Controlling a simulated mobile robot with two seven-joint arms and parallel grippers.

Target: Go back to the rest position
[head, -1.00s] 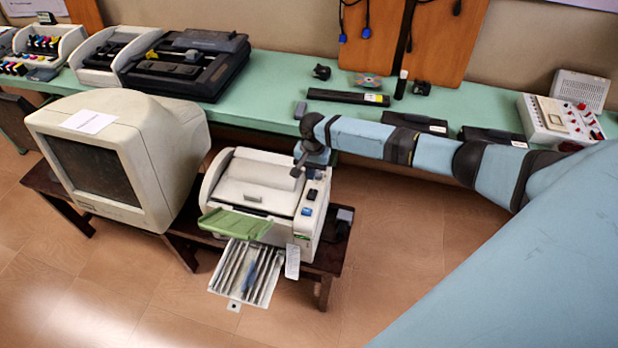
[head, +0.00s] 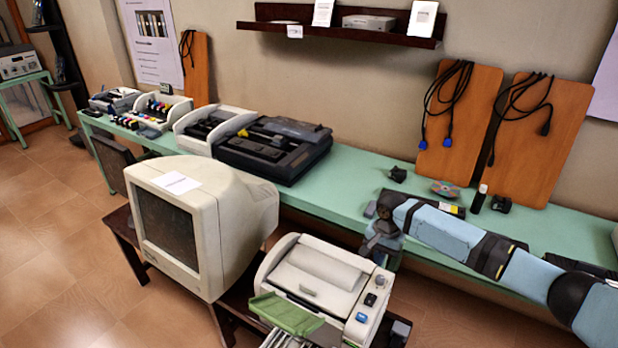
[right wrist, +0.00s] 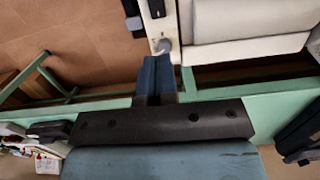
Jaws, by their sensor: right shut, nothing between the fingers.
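My right arm comes in from the right in the head view, over the green table. Its gripper (head: 378,243) hangs at the arm's end, above and just behind the right rear of the beige printer (head: 318,275). In the right wrist view the gripper's fingers (right wrist: 156,62) are together and empty, pointing towards a round knob at the printer's edge. I cannot tell from that view whether they touch it. My left gripper is not in view.
A beige CRT monitor (head: 203,225) stands left of the printer on a dark low bench (head: 127,240). The long green table (head: 345,185) behind carries several devices. A dark wall shelf (head: 340,30) hangs above. Tiled floor (head: 60,225) is free at the left.

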